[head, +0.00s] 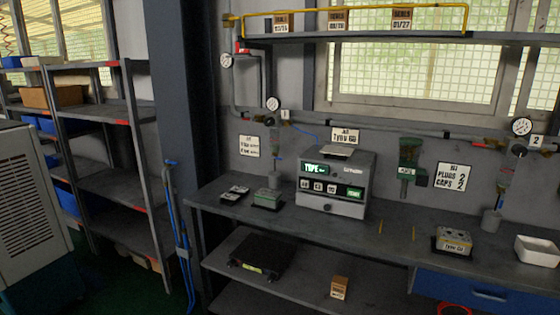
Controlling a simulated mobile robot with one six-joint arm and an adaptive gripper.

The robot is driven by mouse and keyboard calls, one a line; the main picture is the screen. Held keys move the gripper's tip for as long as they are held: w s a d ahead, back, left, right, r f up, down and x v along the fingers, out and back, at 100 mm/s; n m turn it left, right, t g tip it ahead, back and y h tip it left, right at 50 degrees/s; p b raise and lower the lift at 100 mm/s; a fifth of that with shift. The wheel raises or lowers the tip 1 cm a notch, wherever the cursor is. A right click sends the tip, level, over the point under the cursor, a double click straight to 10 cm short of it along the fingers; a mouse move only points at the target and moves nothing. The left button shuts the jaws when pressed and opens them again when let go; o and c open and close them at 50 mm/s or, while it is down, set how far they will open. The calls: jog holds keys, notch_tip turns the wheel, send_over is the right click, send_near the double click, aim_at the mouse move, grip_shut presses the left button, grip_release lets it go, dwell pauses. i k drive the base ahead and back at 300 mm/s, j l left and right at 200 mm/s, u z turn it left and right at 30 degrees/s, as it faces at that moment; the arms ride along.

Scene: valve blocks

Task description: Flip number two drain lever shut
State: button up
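The number 2 tag (536,141) is on the wall at the right edge of the head view. Beside it are a round white gauge (521,126) and a dark valve body (518,150). A small red part (488,143) shows on the pipe to their left. Below the valve, a narrow drain fitting with a reddish part (503,175) runs down to a grey cup (491,220) on the bench. The drain lever is too small to make out clearly, and I cannot tell its position. My gripper is not in view.
A similar number 1 station with a gauge (272,104) is left of centre. The grey bench (390,222) holds a tester box (333,184), a small valve block (453,241) and a white tray (538,250). A dark blue column (190,90) and shelving (105,110) stand left.

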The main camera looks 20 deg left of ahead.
aim_at(502, 201)
jog(key=i, duration=0.8)
jog(key=i+l, duration=0.1)
jog(key=i, duration=0.7)
jog(key=i+l+u, duration=0.1)
jog(key=i, duration=0.7)
